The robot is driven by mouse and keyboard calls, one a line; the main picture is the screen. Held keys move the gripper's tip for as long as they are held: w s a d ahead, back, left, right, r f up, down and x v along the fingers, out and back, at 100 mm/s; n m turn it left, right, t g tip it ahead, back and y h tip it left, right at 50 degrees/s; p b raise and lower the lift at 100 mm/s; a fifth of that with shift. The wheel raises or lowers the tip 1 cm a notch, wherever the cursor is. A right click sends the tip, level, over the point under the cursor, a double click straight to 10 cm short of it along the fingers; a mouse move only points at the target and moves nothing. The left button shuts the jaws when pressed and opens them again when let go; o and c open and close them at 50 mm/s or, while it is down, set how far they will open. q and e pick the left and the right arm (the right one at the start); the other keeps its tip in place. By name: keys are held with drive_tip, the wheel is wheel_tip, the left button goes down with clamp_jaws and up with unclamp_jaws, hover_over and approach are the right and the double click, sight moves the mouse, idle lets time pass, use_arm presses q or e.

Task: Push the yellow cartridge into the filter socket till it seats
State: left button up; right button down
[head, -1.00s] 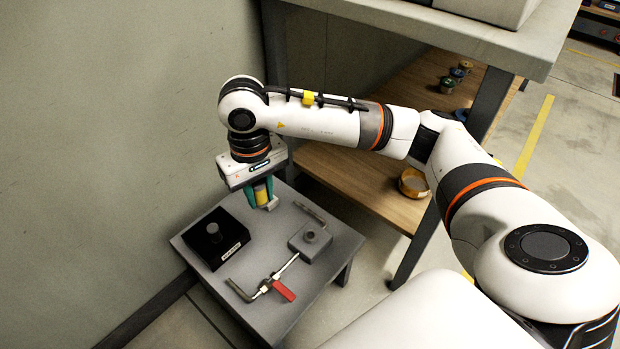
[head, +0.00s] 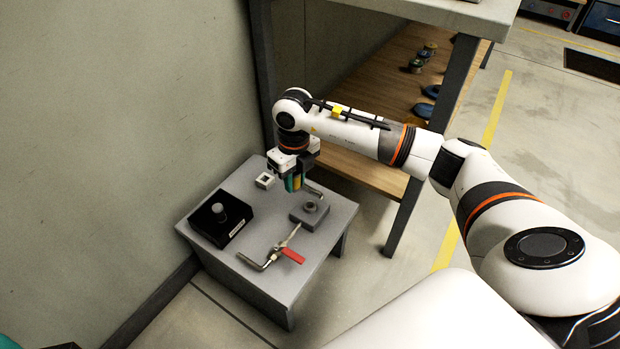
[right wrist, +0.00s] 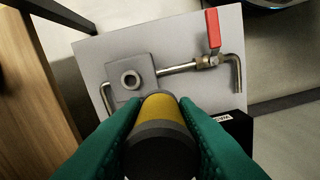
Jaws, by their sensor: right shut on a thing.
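My right gripper (head: 293,184) is shut on the yellow cartridge (head: 297,182), its teal fingers on either side. In the right wrist view the cartridge (right wrist: 160,108) has a yellow body with dark grey ends, between the fingers (right wrist: 160,135). The filter socket (head: 310,207) is a grey block with a round raised opening on the low table. In the right wrist view the socket (right wrist: 131,78) lies just beyond the cartridge, a little left, its opening uncovered. The cartridge appears above the table, apart from the socket. A teal bit at the lower left edge may be my left gripper; its jaws cannot be made out.
A pipe with a red-handled valve (head: 292,256) joins the socket. A black box with a round knob (head: 220,217) and an empty square holder (head: 265,181) stand on the grey table (head: 285,285). A tall bench's leg (head: 428,160) and wooden shelf are close by on the right.

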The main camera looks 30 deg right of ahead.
drive_tip(key=d+f+m, duration=0.4)
drive_tip(key=m, duration=0.9)
drive_tip(key=shift+w+d, duration=0.35)
